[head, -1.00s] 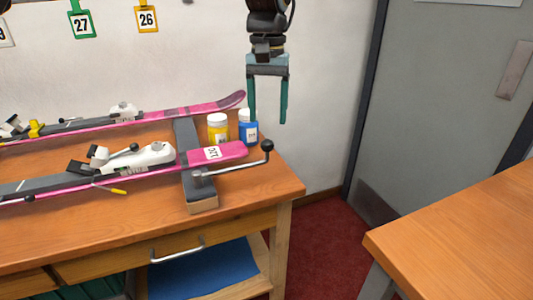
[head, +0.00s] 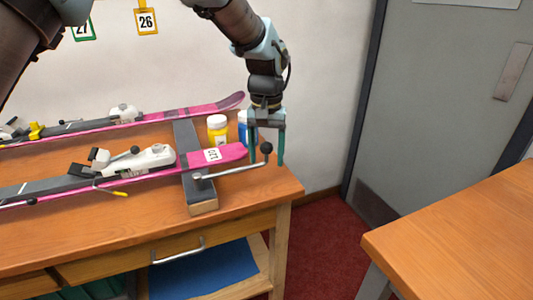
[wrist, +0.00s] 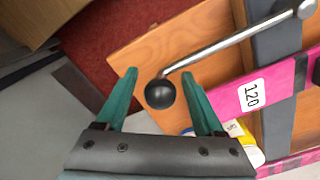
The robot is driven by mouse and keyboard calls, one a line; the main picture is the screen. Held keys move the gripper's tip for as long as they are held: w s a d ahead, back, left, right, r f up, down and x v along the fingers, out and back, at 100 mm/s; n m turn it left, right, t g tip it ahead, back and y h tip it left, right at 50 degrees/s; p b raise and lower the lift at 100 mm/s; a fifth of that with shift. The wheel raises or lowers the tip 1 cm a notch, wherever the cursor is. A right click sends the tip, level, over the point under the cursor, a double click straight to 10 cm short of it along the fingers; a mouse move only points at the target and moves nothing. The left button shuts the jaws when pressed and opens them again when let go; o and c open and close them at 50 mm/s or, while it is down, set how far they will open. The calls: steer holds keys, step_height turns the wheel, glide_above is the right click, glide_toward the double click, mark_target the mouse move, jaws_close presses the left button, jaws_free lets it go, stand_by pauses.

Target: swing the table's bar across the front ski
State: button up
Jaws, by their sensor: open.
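The bar (head: 234,170) is a thin metal rod with a black ball knob (head: 266,148) at its free end. It pivots on the grey block at the front and slants out to the right, past the tip of the pink front ski (head: 222,155). My gripper (head: 267,163) is open at the knob. In the wrist view the knob (wrist: 160,94) sits between the two green fingers (wrist: 160,90), and the rod (wrist: 225,42) runs off to the upper right.
A yellow jar (head: 217,130) and a blue jar (head: 242,128), partly hidden by my gripper, stand behind the front ski's tip. The rear ski (head: 190,110) lies farther back. Another table (head: 470,225) stands at right, with a floor gap between.

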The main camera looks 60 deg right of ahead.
steer(key=shift+c, duration=0.4)
jaws_close()
steer(key=shift+s, duration=0.1)
steer(key=shift+s, duration=0.15)
stand_by(0.6)
